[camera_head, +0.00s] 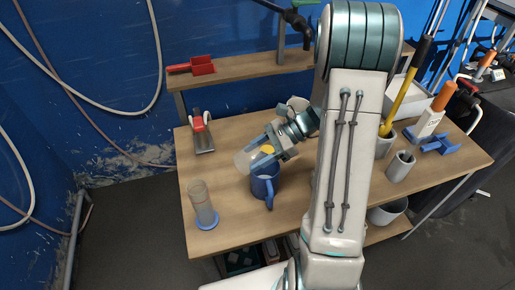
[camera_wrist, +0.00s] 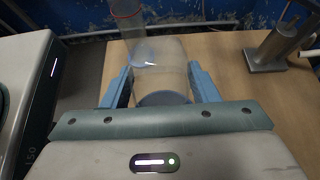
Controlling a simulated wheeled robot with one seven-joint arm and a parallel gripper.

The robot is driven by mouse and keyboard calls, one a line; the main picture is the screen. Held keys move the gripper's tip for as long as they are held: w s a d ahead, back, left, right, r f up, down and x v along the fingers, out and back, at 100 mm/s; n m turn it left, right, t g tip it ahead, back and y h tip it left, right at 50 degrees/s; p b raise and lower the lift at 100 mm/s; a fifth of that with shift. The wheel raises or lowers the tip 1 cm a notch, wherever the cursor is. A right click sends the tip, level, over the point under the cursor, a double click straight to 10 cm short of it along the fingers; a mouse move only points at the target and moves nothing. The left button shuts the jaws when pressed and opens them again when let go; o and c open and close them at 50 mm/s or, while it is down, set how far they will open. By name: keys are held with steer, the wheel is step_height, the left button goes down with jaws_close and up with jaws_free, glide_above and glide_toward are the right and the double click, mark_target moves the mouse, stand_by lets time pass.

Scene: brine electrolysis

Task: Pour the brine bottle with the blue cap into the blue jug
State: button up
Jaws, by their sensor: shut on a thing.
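My gripper (camera_head: 274,146) is shut on a clear bottle (camera_head: 248,157) and holds it tilted, lying nearly sideways, above the blue jug (camera_head: 266,186). In the wrist view the bottle (camera_wrist: 162,75) sits between the two blue fingers (camera_wrist: 160,88). The bottle's free end points left in the head view. A blue cap cannot be made out on it. The jug stands upright on the table, its handle toward the front, its mouth partly hidden by the bottle and gripper. No stream of liquid can be made out.
A clear cylinder (camera_head: 202,205) with a blue foot stands front left on the wooden table (camera_head: 230,222). A red scoop (camera_head: 203,65) rests on the shelf. Grey cup (camera_head: 400,166), blue holder (camera_head: 438,145) and orange-topped bottle (camera_head: 430,122) stand right.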

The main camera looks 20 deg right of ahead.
steer(key=shift+a+r+h+p, duration=0.15)
steer(key=shift+r+h+p, duration=0.45)
steer(key=shift+h+p, duration=0.1)
steer(key=h+p, duration=0.1)
steer(key=r+h+p, duration=0.1)
steer(key=p, duration=0.1)
steer(key=shift+h, duration=0.4)
steer(key=h+p, duration=0.2)
steer(key=p, duration=0.1)
steer(key=h+p, duration=0.2)
steer(key=p, duration=0.1)
steer(key=shift+d+r, duration=0.2)
steer(key=shift+r, duration=0.15)
steer(key=shift+f+h, duration=0.2)
steer(key=shift+h, duration=0.2)
steer(key=shift+d+r+h, duration=0.15)
steer(key=shift+d+h, duration=0.1)
steer(key=shift+h, duration=1.05)
steer(key=shift+s+d, duration=0.1)
